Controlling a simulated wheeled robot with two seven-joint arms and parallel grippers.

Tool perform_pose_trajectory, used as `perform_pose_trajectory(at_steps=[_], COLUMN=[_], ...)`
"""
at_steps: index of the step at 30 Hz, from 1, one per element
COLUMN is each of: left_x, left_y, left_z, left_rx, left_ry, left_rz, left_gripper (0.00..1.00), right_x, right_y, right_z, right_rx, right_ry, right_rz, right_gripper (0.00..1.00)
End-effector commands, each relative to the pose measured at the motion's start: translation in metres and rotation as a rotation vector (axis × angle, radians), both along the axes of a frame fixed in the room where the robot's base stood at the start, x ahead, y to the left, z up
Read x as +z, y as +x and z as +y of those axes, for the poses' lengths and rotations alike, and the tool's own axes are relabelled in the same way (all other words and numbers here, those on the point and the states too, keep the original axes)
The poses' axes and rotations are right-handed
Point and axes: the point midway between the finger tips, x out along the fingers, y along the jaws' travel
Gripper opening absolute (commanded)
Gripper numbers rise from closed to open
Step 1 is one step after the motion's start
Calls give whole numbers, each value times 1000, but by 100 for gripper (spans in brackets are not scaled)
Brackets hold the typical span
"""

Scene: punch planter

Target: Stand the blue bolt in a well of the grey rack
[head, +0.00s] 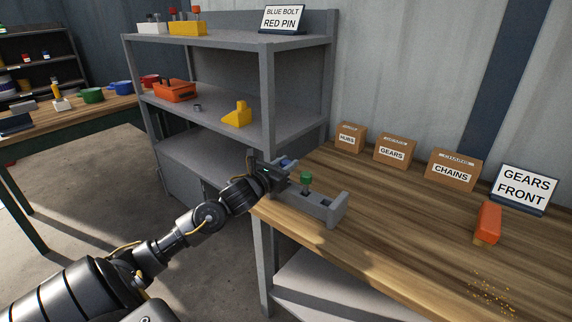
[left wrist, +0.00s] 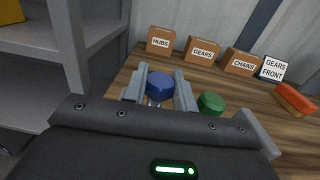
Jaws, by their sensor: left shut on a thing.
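The blue bolt (left wrist: 160,86) is held between the two fingers of my left gripper (left wrist: 160,88), its round blue head facing the left wrist camera. In the head view the left gripper (head: 283,167) is at the left end of the grey rack (head: 322,210), and only a little blue shows there. The rack lies on the wooden bench near its front left corner. A green bolt (head: 305,178) stands upright in the rack, right of the gripper. The blue bolt's lower end is hidden, so I cannot tell whether it is inside a well. My right gripper is out of view.
Cardboard boxes labelled hubs (head: 350,138), gears (head: 395,153) and chains (head: 452,172) line the bench's back. A sign (head: 524,190) and an orange brush-like block (head: 488,222) are at right. A grey shelf unit (head: 265,90) stands left. The bench middle is clear.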

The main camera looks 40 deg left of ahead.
Motion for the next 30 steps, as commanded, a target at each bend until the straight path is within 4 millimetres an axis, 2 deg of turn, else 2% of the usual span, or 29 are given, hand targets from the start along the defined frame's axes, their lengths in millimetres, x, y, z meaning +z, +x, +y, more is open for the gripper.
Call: perform_pose_trajectory(at_steps=[30], left_x=[-26], left_y=[0], left_z=[0], left_rx=[0], left_ry=[0], left_rz=[-2], left_gripper=[0], right_x=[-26], right_y=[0], right_z=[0], right_rx=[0], right_ry=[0], right_rz=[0], right_gripper=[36])
